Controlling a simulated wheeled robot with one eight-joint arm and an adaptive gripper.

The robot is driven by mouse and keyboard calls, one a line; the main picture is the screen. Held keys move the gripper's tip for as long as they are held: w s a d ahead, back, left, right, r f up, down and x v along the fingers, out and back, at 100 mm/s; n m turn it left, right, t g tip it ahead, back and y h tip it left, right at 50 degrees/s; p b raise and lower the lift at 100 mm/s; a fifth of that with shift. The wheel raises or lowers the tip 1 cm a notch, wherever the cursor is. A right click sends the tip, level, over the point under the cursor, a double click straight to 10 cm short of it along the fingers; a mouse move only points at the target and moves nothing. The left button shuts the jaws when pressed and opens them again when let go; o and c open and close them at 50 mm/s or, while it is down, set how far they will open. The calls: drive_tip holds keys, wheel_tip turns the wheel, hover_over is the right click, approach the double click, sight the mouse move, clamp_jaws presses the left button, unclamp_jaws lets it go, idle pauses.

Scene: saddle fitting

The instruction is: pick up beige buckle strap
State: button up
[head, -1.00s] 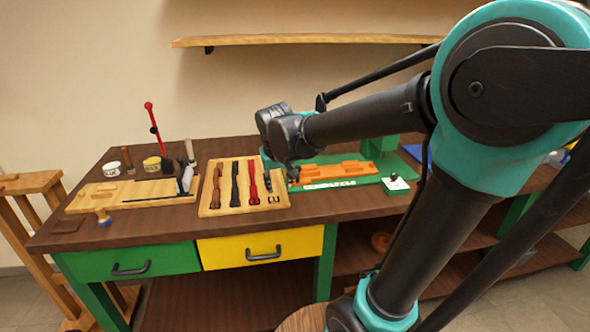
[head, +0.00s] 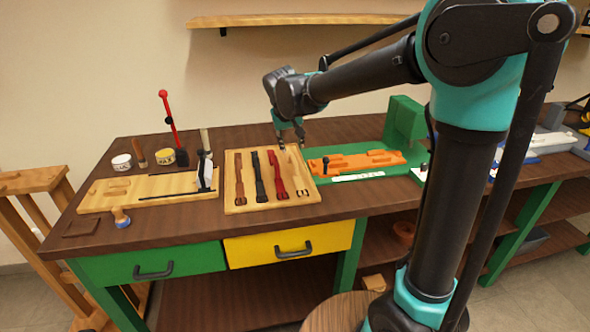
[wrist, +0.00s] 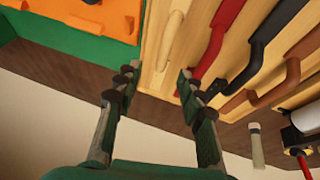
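The beige buckle strap (wrist: 173,38) lies on the light wooden tray (head: 308,198), beside the red strap (head: 275,173). It is close in colour to the tray. In the head view, my gripper (head: 290,138) is above the back right part of the tray and partly covers that end of the beige strap. In the wrist view, my gripper (wrist: 156,79) is open with nothing between its fingers. The near end of the beige strap points toward the gap between the fingertips.
A black strap (head: 258,177) and a brown strap (head: 239,178) lie left of the red one. A green base with an orange fixture (head: 355,161) stands right of the tray. An upright red-handled tool (head: 168,118) and jars stand at the back left.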

sight(293, 157)
drive_tip(key=shift+s+x, duration=0.15)
drive_tip(key=shift+x, duration=2)
drive_tip(key=shift+s+x, duration=0.15)
drive_tip(key=shift+x, duration=2.05)
drive_tip(key=shift+a+f, duration=0.1)
drive_tip(key=shift+a, duration=0.05)
clamp_jaws()
